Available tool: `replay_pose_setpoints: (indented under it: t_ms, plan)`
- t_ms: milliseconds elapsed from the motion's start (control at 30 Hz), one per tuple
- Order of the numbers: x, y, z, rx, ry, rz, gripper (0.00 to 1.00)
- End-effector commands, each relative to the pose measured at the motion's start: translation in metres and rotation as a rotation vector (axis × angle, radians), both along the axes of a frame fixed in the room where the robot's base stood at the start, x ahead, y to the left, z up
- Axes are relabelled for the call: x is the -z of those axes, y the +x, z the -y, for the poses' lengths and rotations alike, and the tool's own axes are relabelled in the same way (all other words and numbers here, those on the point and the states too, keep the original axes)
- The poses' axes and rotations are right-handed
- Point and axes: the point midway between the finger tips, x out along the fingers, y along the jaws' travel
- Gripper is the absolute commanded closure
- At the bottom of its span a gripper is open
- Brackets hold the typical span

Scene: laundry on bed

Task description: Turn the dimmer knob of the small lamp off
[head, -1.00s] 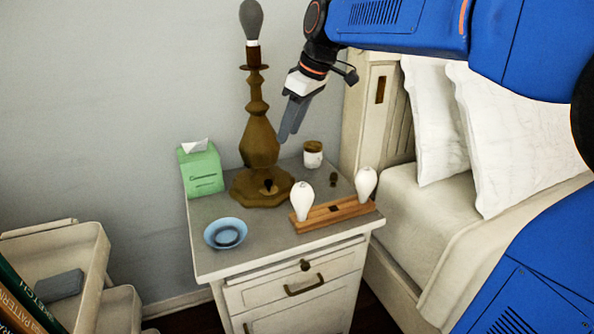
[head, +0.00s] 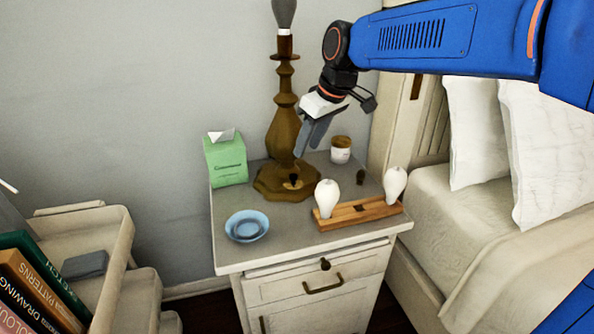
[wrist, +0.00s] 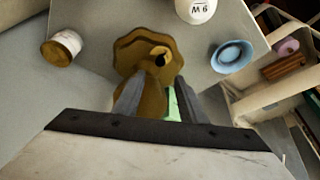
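The lamp (head: 286,135) is a brown-gold turned stand with a grey bulb on top, upright on the nightstand. Its dimmer knob (head: 294,180) is a small piece with a dark part at the front of the scalloped base. The wrist view also shows the knob (wrist: 160,57) on the base, beyond my fingertips. My gripper (head: 305,152) points down beside the lamp's lower body, above and slightly right of the knob. In the wrist view my gripper (wrist: 158,88) has its two fingers apart, with nothing held between them. It is not on the knob.
The nightstand (head: 240,268) also bears a green tissue box (head: 226,162), a blue bowl (head: 247,226), a small lidded jar (head: 341,150) and a wooden holder (head: 350,214) with two white bulbs. A bed (head: 465,210) stands right; a book cart (head: 120,235) left.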

Motion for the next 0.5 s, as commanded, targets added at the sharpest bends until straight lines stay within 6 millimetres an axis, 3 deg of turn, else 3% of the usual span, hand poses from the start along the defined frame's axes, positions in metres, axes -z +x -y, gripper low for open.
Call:
replay_pose_setpoints:
  t_ms: [500]
  plan:
    - [0.082,0.022,-0.025,-0.001,-0.001,-0.003,0.62]
